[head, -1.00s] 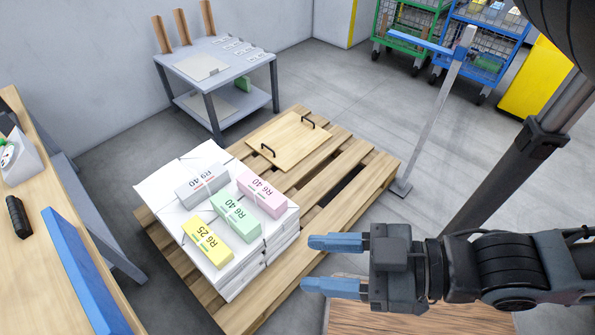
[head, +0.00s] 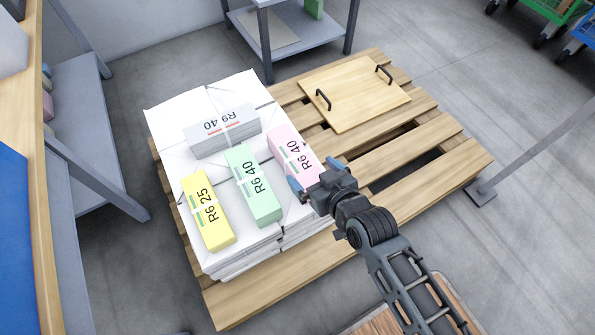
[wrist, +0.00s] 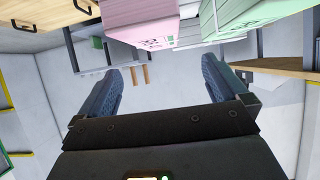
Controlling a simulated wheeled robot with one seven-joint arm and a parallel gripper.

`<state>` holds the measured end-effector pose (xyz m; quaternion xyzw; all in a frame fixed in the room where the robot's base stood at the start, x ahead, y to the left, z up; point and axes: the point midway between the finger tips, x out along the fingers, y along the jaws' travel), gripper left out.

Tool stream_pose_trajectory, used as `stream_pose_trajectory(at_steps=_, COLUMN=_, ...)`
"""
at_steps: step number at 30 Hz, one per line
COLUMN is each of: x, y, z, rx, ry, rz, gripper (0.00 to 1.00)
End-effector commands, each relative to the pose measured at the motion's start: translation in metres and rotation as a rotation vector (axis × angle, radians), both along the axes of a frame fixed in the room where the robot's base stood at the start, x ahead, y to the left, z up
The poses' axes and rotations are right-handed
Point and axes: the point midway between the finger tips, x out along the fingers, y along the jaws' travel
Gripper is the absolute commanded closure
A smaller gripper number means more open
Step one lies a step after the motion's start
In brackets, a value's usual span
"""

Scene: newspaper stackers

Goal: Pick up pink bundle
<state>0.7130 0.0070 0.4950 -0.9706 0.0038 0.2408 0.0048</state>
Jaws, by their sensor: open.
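The pink bundle (head: 284,143), marked R6 40, lies on the right side of a stack of white paper (head: 163,117) on a wooden pallet. My gripper (head: 314,177) is open at the near end of the pink bundle, fingers on either side of that end in the head view; whether they touch it I cannot tell. In the wrist view the pink bundle (wrist: 140,22) shows at the top, beyond and above the open fingers (wrist: 165,80), with nothing between them. The near end of the bundle is partly hidden by my gripper.
A green bundle (head: 253,187) lies just left of the pink one. A yellow bundle (head: 207,212) and a white bundle (head: 225,131) share the stack. A wooden board with handles (head: 350,95) lies behind on the pallet (head: 430,140). A grey table (head: 290,42) stands behind.

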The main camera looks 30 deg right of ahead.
Motion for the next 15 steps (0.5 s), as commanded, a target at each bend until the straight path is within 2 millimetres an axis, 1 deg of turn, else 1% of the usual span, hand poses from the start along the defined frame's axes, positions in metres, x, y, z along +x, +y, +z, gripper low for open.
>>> stream_pose_trajectory(at_steps=1, x=0.011, y=-0.002, z=-0.010, rx=-0.003, ry=0.003, rz=0.003, gripper=0.00)
stream_pose_trajectory(at_steps=3, x=0.019, y=-0.004, z=-0.014, rx=-0.006, ry=0.009, rz=0.006, gripper=0.00)
stream_pose_trajectory(at_steps=15, x=0.053, y=-0.006, z=-0.033, rx=-0.008, ry=0.013, rz=0.010, gripper=0.00)
